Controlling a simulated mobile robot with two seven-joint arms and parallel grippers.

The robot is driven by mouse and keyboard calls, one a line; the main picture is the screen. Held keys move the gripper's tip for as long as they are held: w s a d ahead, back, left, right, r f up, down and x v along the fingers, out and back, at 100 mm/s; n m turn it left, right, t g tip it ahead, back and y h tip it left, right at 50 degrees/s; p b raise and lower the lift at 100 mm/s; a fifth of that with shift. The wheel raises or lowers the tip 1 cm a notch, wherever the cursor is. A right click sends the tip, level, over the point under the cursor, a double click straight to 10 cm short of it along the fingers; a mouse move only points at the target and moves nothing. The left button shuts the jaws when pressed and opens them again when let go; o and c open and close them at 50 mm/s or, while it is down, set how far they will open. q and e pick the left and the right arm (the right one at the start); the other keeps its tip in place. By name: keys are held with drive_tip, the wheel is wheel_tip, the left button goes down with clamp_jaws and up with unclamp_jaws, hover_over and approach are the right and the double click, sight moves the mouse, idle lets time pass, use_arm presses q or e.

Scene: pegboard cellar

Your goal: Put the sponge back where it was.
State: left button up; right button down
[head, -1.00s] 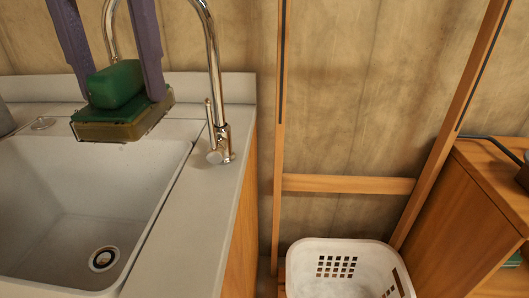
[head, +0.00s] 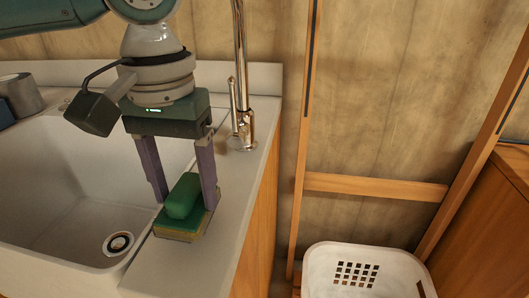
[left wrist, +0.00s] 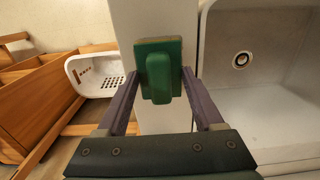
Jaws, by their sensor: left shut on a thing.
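The sponge (head: 182,228) is yellow below and green on top, with a rounded green block as its grip (head: 184,196). It is at the counter strip right of the sink; I cannot tell whether it touches the counter. My left gripper (head: 186,204) points down with its two purple fingers on either side of the green block, shut on it. In the left wrist view the green sponge (left wrist: 174,45) lies between the fingertips, over the pale counter. My right gripper is not in view.
The white sink basin (head: 60,190) is left of the sponge. The chrome tap (head: 241,125) stands behind it on the counter (head: 235,215). A white basket (head: 330,262) is on the right, beyond the counter edge. A grey roll-like object (head: 20,95) stands at the far left.

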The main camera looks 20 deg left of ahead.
sight(188, 204)
use_arm(q)
wheel_tip(188, 204, down, 3)
drive_tip(key=shift+r, duration=0.1)
drive_tip(key=o, duration=1.5)
drive_tip(key=shift+c, duration=0.2)
